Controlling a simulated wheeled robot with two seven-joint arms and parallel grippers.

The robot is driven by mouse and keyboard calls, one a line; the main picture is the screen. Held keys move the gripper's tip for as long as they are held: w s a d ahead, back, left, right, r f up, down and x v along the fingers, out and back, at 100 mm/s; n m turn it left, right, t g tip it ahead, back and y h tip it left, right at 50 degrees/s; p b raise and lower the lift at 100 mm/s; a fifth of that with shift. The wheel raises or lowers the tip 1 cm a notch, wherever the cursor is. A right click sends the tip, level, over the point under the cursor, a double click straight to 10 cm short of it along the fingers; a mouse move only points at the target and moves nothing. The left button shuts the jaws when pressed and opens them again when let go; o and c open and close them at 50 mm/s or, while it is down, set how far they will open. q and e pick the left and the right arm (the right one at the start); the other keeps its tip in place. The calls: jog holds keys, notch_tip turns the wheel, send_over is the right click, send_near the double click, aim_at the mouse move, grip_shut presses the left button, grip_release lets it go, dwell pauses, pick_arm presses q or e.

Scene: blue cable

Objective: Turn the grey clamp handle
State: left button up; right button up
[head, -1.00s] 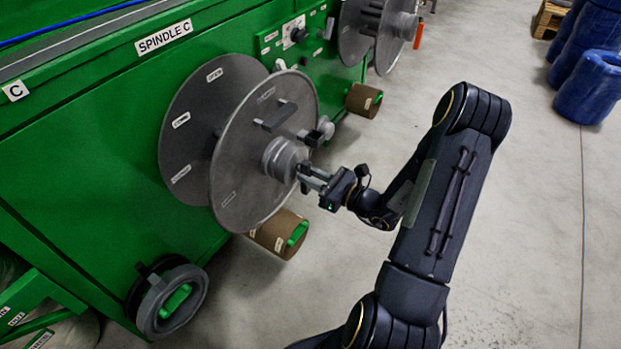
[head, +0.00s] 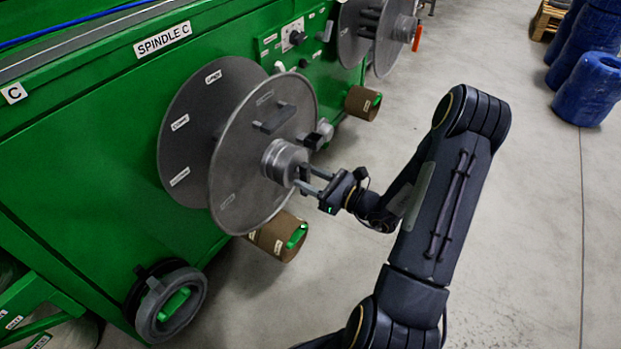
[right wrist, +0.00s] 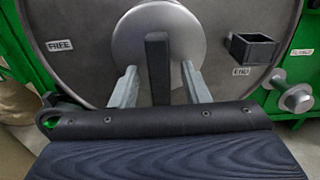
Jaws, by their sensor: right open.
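The grey clamp handle (right wrist: 157,68) is a dark upright bar on the round metal hub (right wrist: 158,30). In the right wrist view it stands between the two fingers of my right gripper (right wrist: 159,75), with a gap on each side. In the head view the hub (head: 283,158) sticks out of the large grey disc (head: 240,175) of spindle C. My right gripper (head: 302,178) is open at the front of the hub. The handle is small and partly hidden there. My left gripper is not in view.
The disc carries a FREE label (right wrist: 60,46), another label (right wrist: 241,71) and a black box-shaped bracket (right wrist: 253,47). A brown roll (head: 278,236) is below the disc. The green machine (head: 90,130) fills the left. Open concrete floor (head: 540,200) lies right.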

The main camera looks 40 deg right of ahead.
jog(key=shift+s, duration=0.1)
jog(key=p+v, duration=0.1)
jog(key=v, duration=0.6)
jog(key=shift+s+d, duration=0.15)
jog(key=shift+s, duration=0.15)
jog(key=s+a+r+n+g+y, duration=0.1)
jog(key=s+a+r+n+g, duration=0.35)
jog(key=a+n, duration=0.25)
jog(key=s+a+r+n+g+y, duration=0.1)
jog(key=s+a+r+n+g, duration=0.2)
jog(key=a+n+g, duration=0.3)
jog(key=s+a+r+n+g+y, duration=0.1)
jog(key=s+a+r+n+g, duration=0.25)
jog(key=a+n, duration=0.45)
jog(key=s+d+r+n+t+h, duration=0.2)
jog(key=s+d+n+t+h, duration=0.15)
jog(key=n+h, duration=0.4)
notch_tip(320, 180, up, 26)
jog(key=n+y+p, duration=0.1)
jog(key=p, duration=2.6)
jog(key=shift+s+d+r, duration=0.25)
jog(key=shift+s+d, duration=0.1)
